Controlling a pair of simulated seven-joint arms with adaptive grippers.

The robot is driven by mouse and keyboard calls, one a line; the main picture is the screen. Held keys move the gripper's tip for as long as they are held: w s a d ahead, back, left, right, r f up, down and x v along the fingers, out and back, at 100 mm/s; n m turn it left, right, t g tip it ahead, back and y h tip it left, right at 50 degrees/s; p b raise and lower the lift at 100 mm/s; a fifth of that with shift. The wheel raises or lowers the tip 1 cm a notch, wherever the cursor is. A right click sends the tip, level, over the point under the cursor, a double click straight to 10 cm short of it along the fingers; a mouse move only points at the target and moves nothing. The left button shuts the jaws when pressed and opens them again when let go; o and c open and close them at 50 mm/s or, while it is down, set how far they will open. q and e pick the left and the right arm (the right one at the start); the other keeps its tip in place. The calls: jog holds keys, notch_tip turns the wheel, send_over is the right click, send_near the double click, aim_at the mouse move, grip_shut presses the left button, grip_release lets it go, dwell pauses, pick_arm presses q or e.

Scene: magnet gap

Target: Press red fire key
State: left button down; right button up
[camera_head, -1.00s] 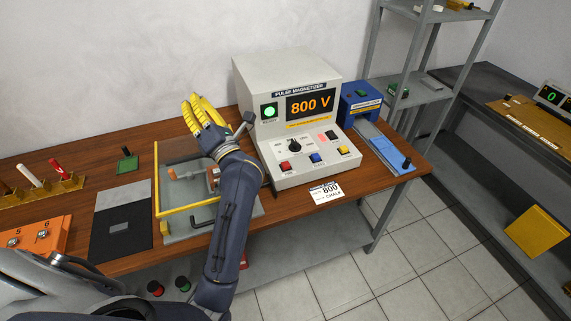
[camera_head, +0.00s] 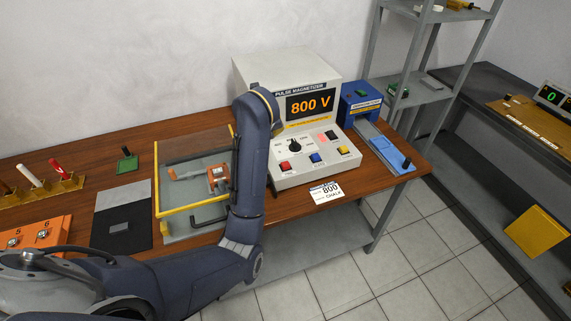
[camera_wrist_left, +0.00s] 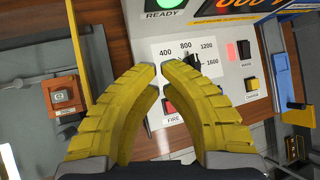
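The red fire key (camera_head: 284,166) is on the left of the sloped panel of the pulse magnetizer (camera_head: 290,68), whose display (camera_head: 310,103) reads 800 V. In the left wrist view the fire key (camera_wrist_left: 168,106) shows partly between my left gripper's yellow fingers, above the FIRE label. My left gripper (camera_wrist_left: 162,72) is above the panel with its fingertips drawn in, a narrow gap between them, and nothing held. I cannot tell whether it touches the key. In the head view its fingers are hidden behind my arm. The green READY lamp (camera_wrist_left: 165,4) is lit. My right gripper is not in view.
A blue key (camera_head: 316,157) and a yellow key (camera_head: 343,150) sit right of the fire key. A dial (camera_head: 295,145) is above it. A clear-lidded fixture (camera_head: 195,205) with a yellow frame stands left. A blue device (camera_head: 360,102) stands right.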

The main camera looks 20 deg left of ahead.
aim_at(285, 166)
pick_arm(q)
jog(key=d+r+h, duration=0.1)
jog(key=d+h, duration=0.2)
jog(key=d, duration=0.3)
jog(key=shift+w+r+g, duration=0.2)
jog(key=shift+g, duration=0.2)
jog(key=shift+f, duration=4.4)
jog(key=shift+f, duration=0.25)
jog(key=shift+f, duration=0.2)
jog(key=shift+s+d+f, duration=0.1)
jog(key=shift+d+f, duration=0.1)
jog(key=shift+f, duration=0.55)
jog(key=shift+r, duration=0.15)
jog(key=shift+d+r, duration=0.2)
jog(key=shift+r, duration=0.75)
